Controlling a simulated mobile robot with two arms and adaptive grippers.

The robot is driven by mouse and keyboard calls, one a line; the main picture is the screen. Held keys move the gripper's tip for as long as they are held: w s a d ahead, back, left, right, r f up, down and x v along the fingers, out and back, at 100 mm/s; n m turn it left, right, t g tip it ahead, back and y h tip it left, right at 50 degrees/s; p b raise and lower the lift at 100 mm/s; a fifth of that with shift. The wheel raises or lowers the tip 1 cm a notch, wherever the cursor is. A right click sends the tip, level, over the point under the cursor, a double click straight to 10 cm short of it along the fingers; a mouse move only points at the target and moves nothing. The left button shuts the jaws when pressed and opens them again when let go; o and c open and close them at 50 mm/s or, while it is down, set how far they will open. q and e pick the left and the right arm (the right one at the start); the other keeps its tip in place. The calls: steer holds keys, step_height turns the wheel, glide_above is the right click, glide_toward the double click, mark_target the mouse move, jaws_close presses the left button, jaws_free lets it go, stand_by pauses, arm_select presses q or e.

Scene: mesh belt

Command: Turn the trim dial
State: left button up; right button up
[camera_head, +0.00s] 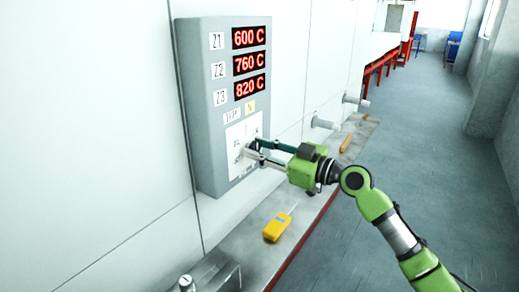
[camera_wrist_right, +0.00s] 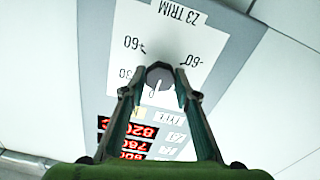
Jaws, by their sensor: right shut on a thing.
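The trim dial (camera_wrist_right: 160,75) is a dark grey knob on a white scale plate (camera_wrist_right: 180,30). The plate, upside down in the right wrist view, reads "Z3 TRIM", with +60, -60 and 30 marks. A pale pointer line shows below the knob there; its exact reading is unclear. My right gripper (camera_head: 251,152) is shut on the dial, with one finger on each side of it. In the head view the fingers partly cover the dial and plate, low on the grey control panel (camera_head: 190,80). My left gripper is not in view.
Red displays (camera_head: 249,62) on the panel read 600, 760 and 820 C. A yellow handheld device (camera_head: 278,227) lies on the ledge (camera_head: 240,250) below. Two pipe stubs (camera_head: 323,123) stick out of the wall to the right. The floor (camera_head: 420,150) at right is clear.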

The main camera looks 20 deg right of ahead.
steer(key=shift+m, duration=0.3)
steer(key=shift+m, duration=0.9)
steer(key=m, duration=0.2)
steer(key=shift+m, duration=0.3)
steer(key=m, duration=0.2)
steer(key=shift+m, duration=0.4)
steer(key=m+p, duration=0.1)
steer(key=m, duration=0.2)
steer(key=shift+w+d+m+p, duration=0.1)
steer(key=shift+m+p, duration=0.2)
steer(key=shift+p, duration=0.1)
steer(key=m+p, duration=0.3)
steer(key=m, duration=0.3)
steer(key=m+p, duration=0.3)
steer(key=m, duration=0.2)
steer(key=shift+f+p, duration=0.1)
steer(key=shift+p, duration=0.25)
steer(key=shift+f+m+p, duration=0.1)
steer(key=shift+m+p, duration=0.35)
steer(key=shift+m, duration=0.35)
